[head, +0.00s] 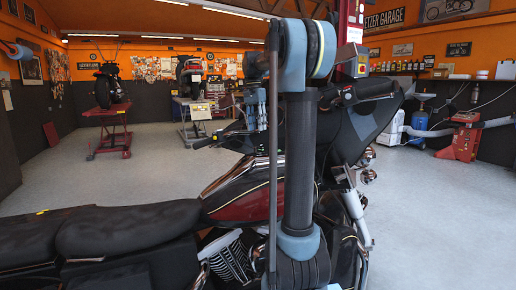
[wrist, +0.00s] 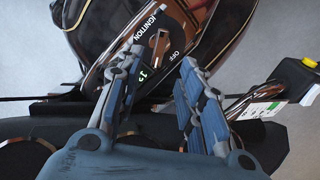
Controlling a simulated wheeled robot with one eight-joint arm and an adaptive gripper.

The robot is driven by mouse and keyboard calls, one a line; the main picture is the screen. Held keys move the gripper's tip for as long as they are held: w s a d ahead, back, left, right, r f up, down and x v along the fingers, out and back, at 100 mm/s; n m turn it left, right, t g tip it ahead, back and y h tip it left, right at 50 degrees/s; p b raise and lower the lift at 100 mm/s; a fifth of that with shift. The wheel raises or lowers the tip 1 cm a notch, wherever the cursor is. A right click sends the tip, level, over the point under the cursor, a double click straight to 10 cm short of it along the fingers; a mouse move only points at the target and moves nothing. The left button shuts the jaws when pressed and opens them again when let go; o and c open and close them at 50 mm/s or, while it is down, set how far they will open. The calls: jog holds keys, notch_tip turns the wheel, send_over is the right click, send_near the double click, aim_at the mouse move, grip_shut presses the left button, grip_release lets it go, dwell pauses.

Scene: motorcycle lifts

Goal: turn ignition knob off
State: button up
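The ignition knob (wrist: 158,46) is a small copper-brown piece on a dark panel in the wrist view. The word IGNITION is printed to its upper left and OFF to its right. The knob's narrow end points down, to the left of OFF. My gripper (wrist: 162,57) is open, with one blue-grey finger on each side of the knob. I cannot tell whether either finger touches it. In the head view my gripper (head: 255,108) is by the motorcycle's (head: 245,200) handlebars, partly behind my arm, and the knob is hidden.
A yellow-and-black part (wrist: 298,75) is at the right of the wrist view. The handlebar grip (head: 375,88) and dark fairing (head: 370,125) crowd the area right of my arm. Grey floor (head: 420,200) is open to the right.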

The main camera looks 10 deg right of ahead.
aim_at(259, 149)
jog(key=f, duration=0.9)
jog(key=shift+s+d+f, duration=0.2)
jog(key=shift+s+d, duration=0.1)
jog(key=shift+s, duration=0.05)
jog(key=shift+c, duration=0.2)
grip_shut()
